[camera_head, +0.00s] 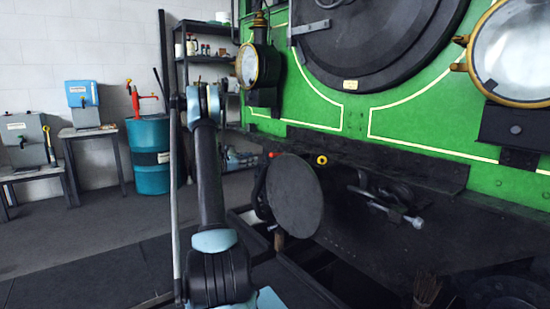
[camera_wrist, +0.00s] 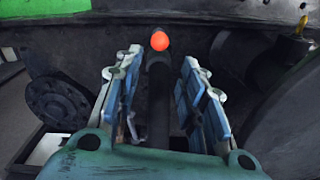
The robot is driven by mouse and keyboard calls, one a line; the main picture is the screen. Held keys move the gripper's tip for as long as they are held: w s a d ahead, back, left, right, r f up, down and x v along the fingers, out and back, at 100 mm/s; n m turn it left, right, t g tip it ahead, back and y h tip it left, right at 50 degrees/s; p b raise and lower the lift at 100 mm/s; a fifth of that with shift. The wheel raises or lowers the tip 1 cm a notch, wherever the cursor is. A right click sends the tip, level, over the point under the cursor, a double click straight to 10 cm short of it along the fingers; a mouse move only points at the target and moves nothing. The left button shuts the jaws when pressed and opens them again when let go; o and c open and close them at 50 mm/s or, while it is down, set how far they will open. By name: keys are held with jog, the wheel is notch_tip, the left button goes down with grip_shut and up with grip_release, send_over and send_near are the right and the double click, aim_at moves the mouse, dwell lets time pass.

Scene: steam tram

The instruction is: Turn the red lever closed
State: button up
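The red lever shows in the wrist view as a dark shaft (camera_wrist: 159,105) with a bright red knob (camera_wrist: 160,41) at its far end. In the head view only its small red knob (camera_head: 271,154) shows clearly, beside the round buffer at the front of the green tram. My gripper (camera_wrist: 160,62) is open. Its two blue and grey fingers stand left and right of the shaft, with a visible gap on each side. The knob lies just beyond the fingertips. In the head view I cannot make out the gripper, and the lever's shaft is hidden.
The round buffer plate (camera_head: 295,196) stands close to the lever; its dark curve fills the right of the wrist view (camera_wrist: 292,115). A dark flanged disc (camera_wrist: 57,101) is at the left of the wrist view. A shelf rack (camera_head: 205,60) and blue drum (camera_head: 148,155) stand behind.

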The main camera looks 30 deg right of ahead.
aim_at(276, 155)
jog(key=d, duration=1.1)
jog(key=w+d, duration=0.1)
jog(key=d, duration=0.5)
jog(key=shift+w+d, duration=0.1)
jog(key=shift+d, duration=0.2)
grip_shut()
